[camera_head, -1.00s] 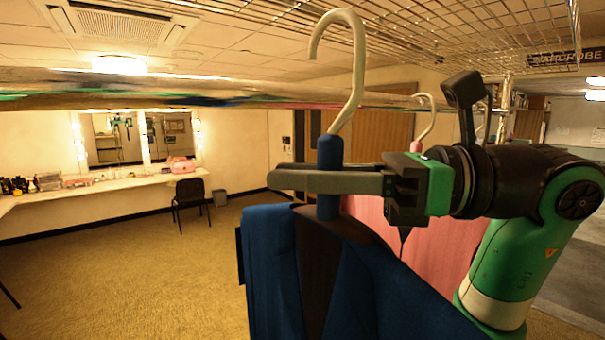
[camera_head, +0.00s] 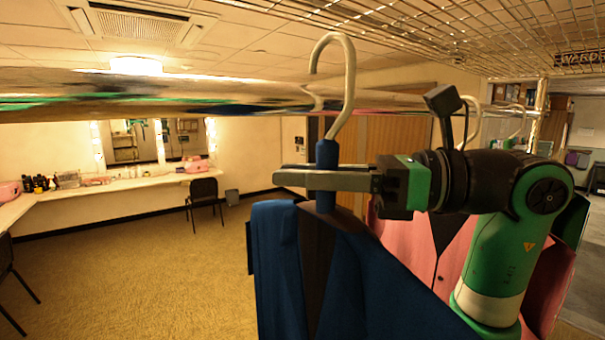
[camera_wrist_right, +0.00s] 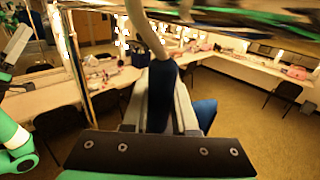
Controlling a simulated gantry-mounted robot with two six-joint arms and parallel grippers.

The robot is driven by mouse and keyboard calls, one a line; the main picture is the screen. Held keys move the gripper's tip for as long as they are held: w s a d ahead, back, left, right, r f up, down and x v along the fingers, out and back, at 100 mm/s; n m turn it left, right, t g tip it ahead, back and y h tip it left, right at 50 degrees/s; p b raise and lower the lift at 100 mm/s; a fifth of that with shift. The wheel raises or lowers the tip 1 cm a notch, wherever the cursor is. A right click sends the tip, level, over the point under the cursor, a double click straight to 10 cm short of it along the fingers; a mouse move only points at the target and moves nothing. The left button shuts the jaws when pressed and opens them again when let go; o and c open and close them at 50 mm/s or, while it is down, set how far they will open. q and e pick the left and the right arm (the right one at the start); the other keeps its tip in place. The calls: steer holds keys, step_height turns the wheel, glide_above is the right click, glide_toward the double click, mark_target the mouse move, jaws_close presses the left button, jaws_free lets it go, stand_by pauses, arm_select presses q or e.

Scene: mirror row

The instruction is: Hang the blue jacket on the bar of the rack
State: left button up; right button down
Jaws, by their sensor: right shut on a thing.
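The blue jacket (camera_head: 278,265) hangs upright from a hanger with a blue neck and a pale hook (camera_head: 350,80). My right gripper (camera_head: 300,178) is shut on the neck just below the hook. The rack's shiny bar (camera_head: 180,95) runs across the head view. The hook's shank crosses in front of it, and its curve rises above it. The tip is near the bar's top edge; I cannot tell whether it is past the bar. The right wrist view shows the hanger neck (camera_wrist_right: 160,95) between the fingers and the bar (camera_wrist_right: 240,18) above.
A pink garment (camera_head: 455,245) hangs close behind my right arm, with other hooks (camera_head: 475,120) along the bar to the right. A counter (camera_head: 120,185) with mirrors and a chair (camera_head: 204,195) stand farther back.

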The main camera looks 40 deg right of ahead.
mark_target(298, 202)
steer(key=shift+w+d+f+b, duration=0.1)
steer(key=shift+w+f+b, duration=0.2)
steer(key=shift+f+b, duration=0.5)
steer(key=shift+w+f+b, duration=0.25)
steer(key=shift+f+b, duration=0.2)
steer(key=shift+f, duration=0.5)
jaws_free()
steer(key=shift+s+d, duration=0.1)
steer(key=v, duration=1.1)
steer(key=shift+s+d, duration=0.25)
steer(key=shift+s, duration=0.05)
